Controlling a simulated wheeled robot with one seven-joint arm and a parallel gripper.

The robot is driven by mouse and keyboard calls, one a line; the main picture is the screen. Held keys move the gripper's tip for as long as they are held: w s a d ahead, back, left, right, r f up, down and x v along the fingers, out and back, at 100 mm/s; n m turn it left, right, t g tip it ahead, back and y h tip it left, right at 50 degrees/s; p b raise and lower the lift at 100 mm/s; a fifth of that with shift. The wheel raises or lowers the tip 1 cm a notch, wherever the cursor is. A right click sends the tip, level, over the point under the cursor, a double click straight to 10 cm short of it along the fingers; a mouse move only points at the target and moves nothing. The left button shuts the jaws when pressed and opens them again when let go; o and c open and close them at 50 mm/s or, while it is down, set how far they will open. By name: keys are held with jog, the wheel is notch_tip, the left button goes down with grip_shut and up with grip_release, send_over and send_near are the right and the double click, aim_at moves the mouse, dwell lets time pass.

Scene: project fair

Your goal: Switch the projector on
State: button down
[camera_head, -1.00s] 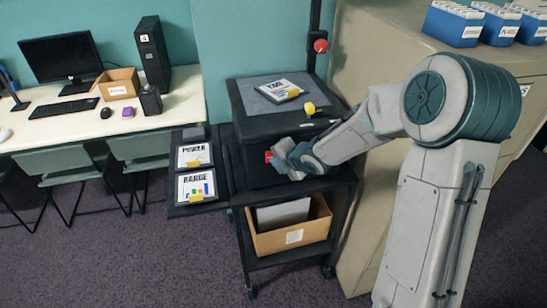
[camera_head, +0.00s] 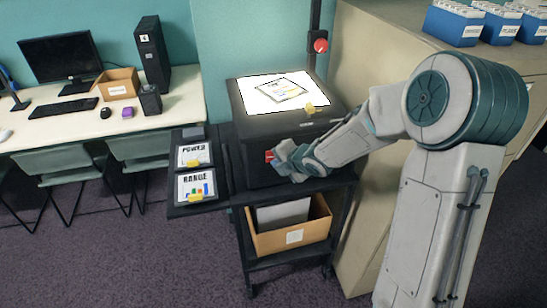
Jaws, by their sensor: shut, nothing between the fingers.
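The projector (camera_head: 262,125) is a black box on a black cart. Its top plate (camera_head: 318,92) glows bright white, with a printed sheet (camera_head: 282,91) and a yellow piece (camera_head: 309,108) on it. A red switch (camera_head: 269,156) shows on the projector's front face. My gripper (camera_head: 277,160) is at that front face, right beside the red switch, and seems to touch it. Its fingers are shut with nothing between them; the fingertips are small and partly hidden in this view.
A side shelf (camera_head: 176,211) holds sheets marked POWER (camera_head: 194,154) and RANGE (camera_head: 195,186). A cardboard box (camera_head: 263,244) sits on the cart's lower shelf. A beige cabinet (camera_head: 362,60) stands close on the right; a desk (camera_head: 60,136) stands left.

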jog(key=s+d+b, duration=0.1)
jog(key=s, duration=0.4)
jog(key=shift+s+d, duration=0.35)
jog(key=shift+s, duration=0.05)
